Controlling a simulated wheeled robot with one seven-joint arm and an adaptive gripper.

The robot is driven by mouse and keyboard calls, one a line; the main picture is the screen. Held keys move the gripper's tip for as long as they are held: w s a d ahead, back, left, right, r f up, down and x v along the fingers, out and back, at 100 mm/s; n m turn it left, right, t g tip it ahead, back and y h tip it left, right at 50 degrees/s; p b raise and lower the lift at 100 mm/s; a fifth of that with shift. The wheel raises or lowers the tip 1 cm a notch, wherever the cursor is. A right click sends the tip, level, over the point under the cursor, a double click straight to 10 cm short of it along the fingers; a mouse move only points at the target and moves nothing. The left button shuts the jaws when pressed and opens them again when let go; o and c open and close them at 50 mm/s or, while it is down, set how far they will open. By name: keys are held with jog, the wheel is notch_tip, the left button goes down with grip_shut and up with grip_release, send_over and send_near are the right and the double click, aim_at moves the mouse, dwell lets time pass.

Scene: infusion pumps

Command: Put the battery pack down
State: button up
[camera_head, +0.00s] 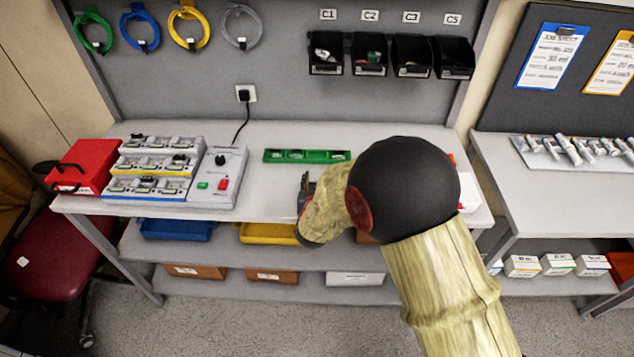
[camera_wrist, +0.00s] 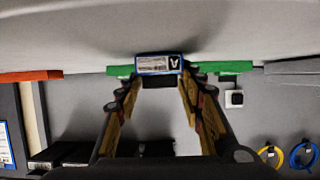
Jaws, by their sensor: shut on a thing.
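My gripper (camera_head: 306,188) is over the front middle of the white workbench (camera_head: 400,135), in front of a green tray (camera_head: 307,161). In the wrist view, which is upside down, my gripper (camera_wrist: 158,84) is shut on the battery pack (camera_wrist: 157,64), a small block with a blue edge, a white label and a black mark. The green tray shows behind it on both sides (camera_wrist: 232,67). In the head view the battery pack is hidden by my gripper and arm. I cannot tell whether it touches the bench top.
A charger rack (camera_head: 153,170), a grey control box (camera_head: 218,178) and a red case (camera_head: 82,167) stand on the left. A red and white thing (camera_head: 468,193) is partly hidden behind my arm. Black bins (camera_head: 372,55) hang above. Bare bench surrounds the green tray.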

jog(key=shift+f, duration=0.2)
jog(key=o, duration=1.2)
jog(key=shift+r, duration=0.15)
